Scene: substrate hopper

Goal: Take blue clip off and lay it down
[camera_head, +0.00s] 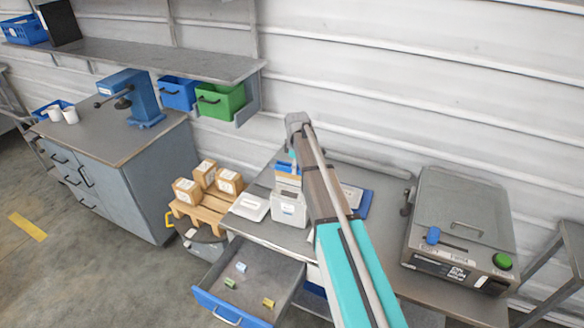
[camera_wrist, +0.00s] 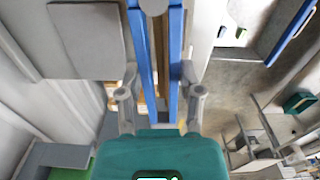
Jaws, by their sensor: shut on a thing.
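The blue clip (camera_head: 287,168) shows at the top of a white container with a label (camera_head: 289,207) on the table in the head view. The arm hides much of the gripper in the head view. I cannot tell whether the clip still grips the container's top.
A white flat device (camera_head: 249,206) stands left of the container, a blue flat item (camera_head: 359,205) right. An open drawer (camera_head: 229,307) holds small coloured pieces. A grey machine (camera_head: 462,215) stands at right. Boxes (camera_head: 204,172) sit on a pallet at left.

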